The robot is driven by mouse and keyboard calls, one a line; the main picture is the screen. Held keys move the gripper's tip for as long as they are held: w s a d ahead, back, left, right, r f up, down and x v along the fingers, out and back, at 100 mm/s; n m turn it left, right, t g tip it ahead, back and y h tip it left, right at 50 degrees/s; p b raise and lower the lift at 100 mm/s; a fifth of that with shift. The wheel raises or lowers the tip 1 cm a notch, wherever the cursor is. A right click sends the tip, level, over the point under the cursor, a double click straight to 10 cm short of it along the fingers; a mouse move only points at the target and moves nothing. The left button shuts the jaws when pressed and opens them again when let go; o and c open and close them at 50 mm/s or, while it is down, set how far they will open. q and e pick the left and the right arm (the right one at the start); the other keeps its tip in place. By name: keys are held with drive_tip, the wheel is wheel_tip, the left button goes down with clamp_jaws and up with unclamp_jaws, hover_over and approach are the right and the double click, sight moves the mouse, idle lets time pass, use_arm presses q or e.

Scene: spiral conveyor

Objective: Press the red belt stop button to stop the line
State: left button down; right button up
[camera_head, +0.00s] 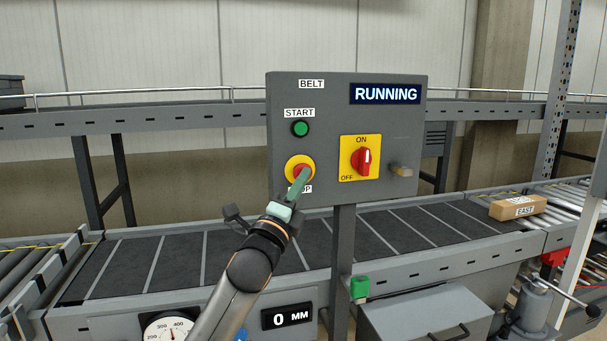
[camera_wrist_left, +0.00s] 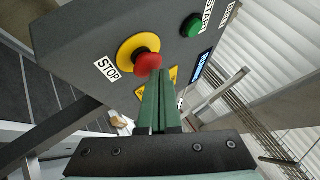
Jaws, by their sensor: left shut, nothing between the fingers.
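The red stop button (camera_head: 298,169) sits in a yellow ring at the lower left of the grey belt control box (camera_head: 330,100). In the left wrist view the red button (camera_wrist_left: 148,62) stands beside the STOP label. My left gripper (camera_head: 303,174) is shut and empty, its green fingertips at the lower right edge of the button in the head view. In the left wrist view the fingertips (camera_wrist_left: 160,74) overlap the button's edge; I cannot tell whether they touch it. The display (camera_head: 385,94) reads RUNNING. My right gripper is not in view.
A green start button (camera_head: 300,129) is above the stop button, and a red ON/OFF switch (camera_head: 362,160) is to its right. The box stands on a post before the conveyor (camera_head: 180,262). A carton marked EAST (camera_head: 518,207) lies on the belt at the right.

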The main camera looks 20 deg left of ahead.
use_arm(q)
drive_tip(key=shift+w+a, duration=0.2)
drive_tip(key=shift+w, duration=0.1)
idle(0.4)
drive_tip(key=shift+s+d, duration=0.5)
drive_tip(key=shift+s, duration=0.25)
drive_tip(key=s+d, duration=0.1)
drive_tip(key=s+d+p, duration=0.1)
drive_tip(key=s, duration=0.2)
drive_tip(key=shift+s+d, duration=0.1)
drive_tip(key=shift+d, duration=0.3)
idle(0.7)
